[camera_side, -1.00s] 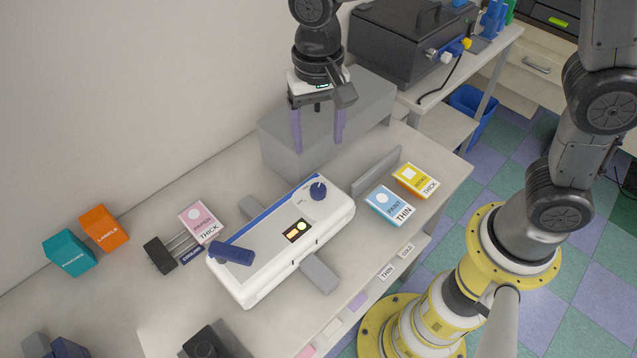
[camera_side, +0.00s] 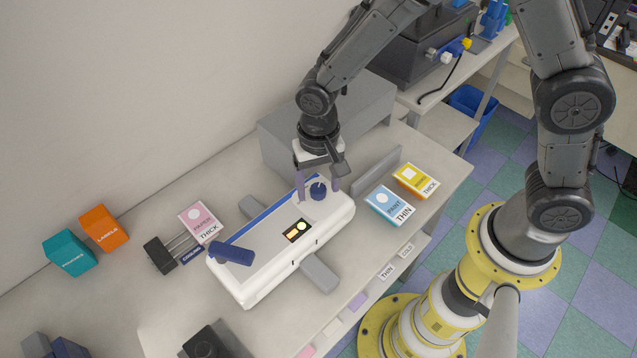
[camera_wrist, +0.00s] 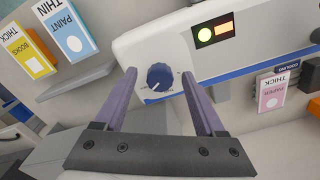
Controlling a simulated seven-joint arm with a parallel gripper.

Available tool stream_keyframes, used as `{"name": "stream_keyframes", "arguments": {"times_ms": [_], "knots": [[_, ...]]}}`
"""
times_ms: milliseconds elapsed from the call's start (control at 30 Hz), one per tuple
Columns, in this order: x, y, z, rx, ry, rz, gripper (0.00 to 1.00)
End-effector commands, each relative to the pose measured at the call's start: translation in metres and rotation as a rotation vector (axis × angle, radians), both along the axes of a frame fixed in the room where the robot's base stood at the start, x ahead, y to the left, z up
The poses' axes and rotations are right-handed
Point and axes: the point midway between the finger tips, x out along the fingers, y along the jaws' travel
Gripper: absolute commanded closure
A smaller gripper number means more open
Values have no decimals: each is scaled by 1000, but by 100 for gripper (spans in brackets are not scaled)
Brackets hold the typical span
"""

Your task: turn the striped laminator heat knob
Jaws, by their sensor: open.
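The laminator (camera_side: 262,262) is a white machine with a blue stripe along its back edge, lying on the pale table. Its heat knob (camera_side: 318,192) is dark blue with a white pointer line and sits near the right end of the top. In the wrist view the knob (camera_wrist: 160,76) shows between my two purple fingers, with a gap on each side. My gripper (camera_side: 318,190) is open and points down at the knob; it also shows in the wrist view (camera_wrist: 160,88). I cannot tell whether the fingertips reach down to the knob's level.
A lit panel (camera_side: 298,231) is on the laminator, and a blue lever (camera_side: 231,254) is at its left end. A grey block (camera_side: 270,145) is behind.

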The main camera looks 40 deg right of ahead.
Motion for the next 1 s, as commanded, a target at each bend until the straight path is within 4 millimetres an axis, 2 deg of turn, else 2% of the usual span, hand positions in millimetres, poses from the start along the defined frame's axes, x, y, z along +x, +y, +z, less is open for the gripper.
{"name": "stream_keyframes", "arguments": {"times_ms": [267, 600, 667, 1000], "knots": [[0, 0, -1, 0, 0, 0, 30], [0, 0, -1, 0, 0, 0, 91], [0, 0, -1, 0, 0, 0, 100], [0, 0, -1, -1, 0, 29, 100]]}}
